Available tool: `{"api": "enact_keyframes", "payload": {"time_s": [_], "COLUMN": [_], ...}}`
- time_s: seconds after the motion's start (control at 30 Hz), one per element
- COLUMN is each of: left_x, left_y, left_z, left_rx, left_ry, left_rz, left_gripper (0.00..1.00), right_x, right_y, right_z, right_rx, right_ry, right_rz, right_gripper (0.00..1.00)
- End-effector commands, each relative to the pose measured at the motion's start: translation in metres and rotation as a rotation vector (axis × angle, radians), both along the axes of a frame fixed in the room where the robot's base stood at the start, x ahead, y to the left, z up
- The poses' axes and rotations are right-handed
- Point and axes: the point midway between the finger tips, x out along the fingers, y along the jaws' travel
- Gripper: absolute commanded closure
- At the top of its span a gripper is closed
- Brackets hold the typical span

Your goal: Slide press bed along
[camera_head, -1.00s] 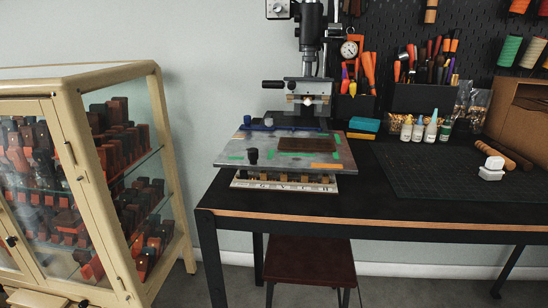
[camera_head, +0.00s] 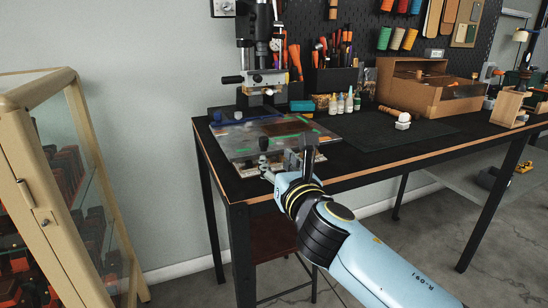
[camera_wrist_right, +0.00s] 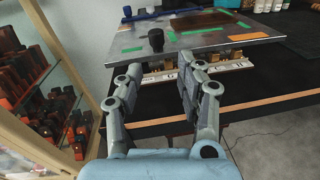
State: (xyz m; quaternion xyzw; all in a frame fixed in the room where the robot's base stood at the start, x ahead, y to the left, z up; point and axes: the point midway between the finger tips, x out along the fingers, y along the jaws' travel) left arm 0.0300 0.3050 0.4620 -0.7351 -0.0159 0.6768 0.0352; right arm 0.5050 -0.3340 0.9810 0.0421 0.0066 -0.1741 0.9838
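The press bed (camera_head: 235,137) is a grey metal plate with green tape strips, a dark brown rectangle and a black knob (camera_head: 263,143) near its front edge. It lies on the black table in front of the stamping press (camera_head: 260,75). The bed also shows in the right wrist view (camera_wrist_right: 125,45), with the knob (camera_wrist_right: 156,40) standing upright. My right gripper (camera_head: 287,163) is at the bed's front edge; in the wrist view its two fingers (camera_wrist_right: 160,77) are apart with nothing between them. The knob appears beyond the fingertips. My left gripper is out of view.
A row of stamps on a pale strip (camera_wrist_right: 205,72) sits under the bed's front edge. A dark cutting mat (camera_head: 370,133) lies right of the bed. A glass cabinet (camera_head: 60,180) stands at the left. A stool (camera_head: 275,240) is under the table.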

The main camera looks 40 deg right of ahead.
Motion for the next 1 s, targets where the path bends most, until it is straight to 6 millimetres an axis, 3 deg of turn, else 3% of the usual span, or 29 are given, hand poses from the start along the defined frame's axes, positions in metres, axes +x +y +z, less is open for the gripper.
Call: {"api": "enact_keyframes", "payload": {"time_s": [0.27, 0.7, 1.0], "left_x": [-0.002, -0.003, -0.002], "left_y": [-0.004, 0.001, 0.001], "left_z": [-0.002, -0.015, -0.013], "left_rx": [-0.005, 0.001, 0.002], "left_ry": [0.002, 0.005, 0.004], "left_rz": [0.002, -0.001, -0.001], "left_gripper": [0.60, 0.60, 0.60], "right_x": [0.021, 0.083, 0.079], "right_y": [-0.003, -0.024, -0.023], "right_z": [0.010, 0.008, 0.008], "right_rx": [-0.092, -0.088, -0.086], "right_ry": [-0.001, 0.000, 0.002], "right_rz": [0.016, 0.015, 0.016], "right_gripper": [0.62, 0.62, 1.00]}}
